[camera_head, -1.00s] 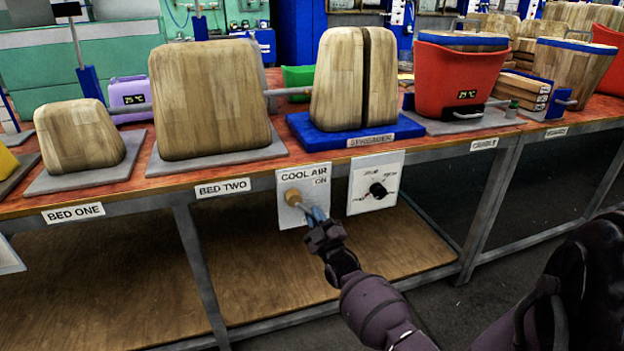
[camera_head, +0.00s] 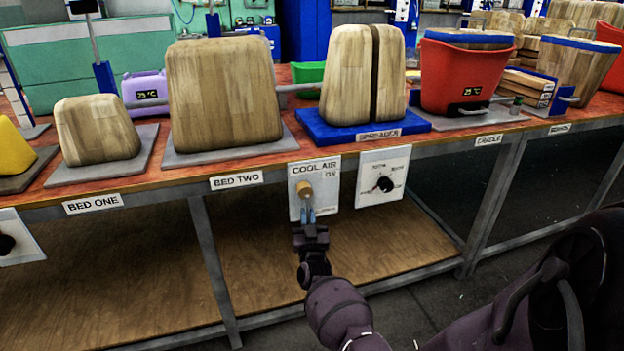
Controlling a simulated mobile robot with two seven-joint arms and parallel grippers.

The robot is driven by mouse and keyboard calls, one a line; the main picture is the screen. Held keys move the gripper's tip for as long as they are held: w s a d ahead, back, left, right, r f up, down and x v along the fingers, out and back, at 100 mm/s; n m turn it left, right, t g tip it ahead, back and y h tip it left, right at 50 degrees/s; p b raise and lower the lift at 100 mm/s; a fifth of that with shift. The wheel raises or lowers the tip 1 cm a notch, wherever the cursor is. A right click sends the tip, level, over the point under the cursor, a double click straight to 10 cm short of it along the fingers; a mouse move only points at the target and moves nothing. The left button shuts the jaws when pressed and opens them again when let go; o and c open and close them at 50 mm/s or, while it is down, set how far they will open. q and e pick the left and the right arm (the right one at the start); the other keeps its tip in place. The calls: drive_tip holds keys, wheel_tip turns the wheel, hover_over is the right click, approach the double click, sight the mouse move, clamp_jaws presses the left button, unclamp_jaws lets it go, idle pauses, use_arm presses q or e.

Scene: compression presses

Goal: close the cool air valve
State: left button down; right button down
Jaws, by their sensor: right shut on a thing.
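The cool air valve is a round tan knob (camera_head: 304,189) on a white panel (camera_head: 329,187) marked COOL AIR and ON, fixed to the bench front. My left gripper is not in view.
A second white panel (camera_head: 383,176) with a black dial is close to the right of the valve. The bench edge with the BED TWO label (camera_head: 236,180) runs above left. A blue spreader base (camera_head: 361,127) sits above. The lower shelf (camera_head: 130,290) is bare.

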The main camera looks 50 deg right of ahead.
drive_tip(key=shift+a+m, duration=0.15)
drive_tip(key=shift+m, duration=0.15)
drive_tip(key=c, duration=1.2)
unclamp_jaws()
drive_tip(key=shift+w, duration=0.1)
drive_tip(key=shift+f, duration=0.1)
